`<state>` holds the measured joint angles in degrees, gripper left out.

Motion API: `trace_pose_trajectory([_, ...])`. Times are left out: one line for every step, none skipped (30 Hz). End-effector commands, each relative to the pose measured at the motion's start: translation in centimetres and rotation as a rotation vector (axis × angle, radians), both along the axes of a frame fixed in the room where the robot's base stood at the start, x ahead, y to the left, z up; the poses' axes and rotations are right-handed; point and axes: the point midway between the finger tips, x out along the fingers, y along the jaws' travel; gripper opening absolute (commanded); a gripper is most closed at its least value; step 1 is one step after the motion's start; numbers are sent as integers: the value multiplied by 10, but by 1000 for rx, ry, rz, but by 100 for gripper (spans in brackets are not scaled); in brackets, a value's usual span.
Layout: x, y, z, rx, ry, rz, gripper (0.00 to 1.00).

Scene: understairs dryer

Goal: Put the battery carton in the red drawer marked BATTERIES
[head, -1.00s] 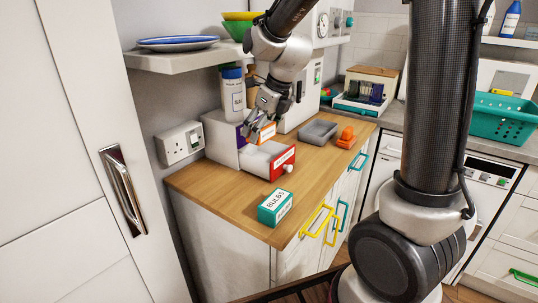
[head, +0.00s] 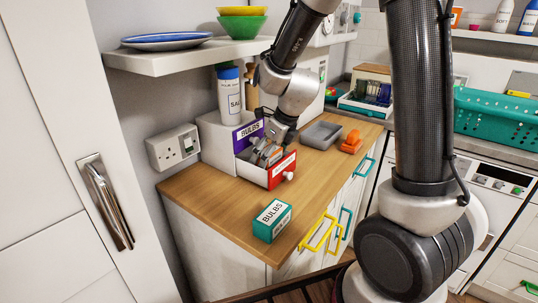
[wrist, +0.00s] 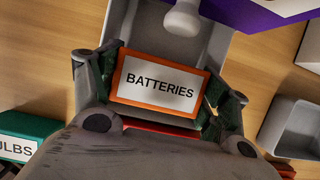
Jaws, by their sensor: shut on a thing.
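The orange battery carton (wrist: 157,88), with its white BATTERIES label facing the camera, is between my gripper's fingers (wrist: 158,90) in the wrist view. My gripper, also in the head view (head: 266,153), is shut on it, low in the open red drawer (head: 282,170). The drawer's grey walls show on both sides of the carton in the wrist view, and part of its red front (wrist: 150,128) shows below it. The carton is hard to make out in the head view. I cannot tell whether it touches the drawer floor.
The purple drawer marked BULBS (head: 248,135) is closed behind my gripper. A teal BULBS carton (head: 272,221) lies on the wooden counter in front. A grey tray (head: 320,134) and an orange object (head: 351,142) stand to the right. A shelf (head: 190,58) overhangs at the back.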

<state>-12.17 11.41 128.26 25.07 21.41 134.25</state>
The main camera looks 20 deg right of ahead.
Motion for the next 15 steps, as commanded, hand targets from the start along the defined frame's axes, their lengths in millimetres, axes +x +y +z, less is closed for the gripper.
trace_pose_trajectory([0,0,-1,0,-1,0,46])
trace_pose_trajectory([0,0,-2,0,-2,0,46])
trace_pose_trajectory([0,0,-1,0,-2,0,46])
trace_pose_trajectory([0,0,-1,0,-2,0,46])
trace_pose_trajectory([0,0,-1,0,-2,0,46])
trace_pose_trajectory([0,0,-1,0,-2,0,46])
trace_pose_trajectory([0,0,-1,0,-2,0,46])
trace_pose_trajectory([0,0,-2,0,-1,0,46])
trace_pose_trajectory([0,0,-2,0,-1,-1,46])
trace_pose_trajectory([0,0,-3,1,-1,-1,46])
trace_pose_trajectory([0,0,-4,1,-1,-1,46])
trace_pose_trajectory([0,0,-6,0,0,-1,46])
trace_pose_trajectory([0,0,-7,0,0,-1,46])
trace_pose_trajectory([0,0,-8,1,1,-1,46])
trace_pose_trajectory([0,0,-9,1,1,0,46])
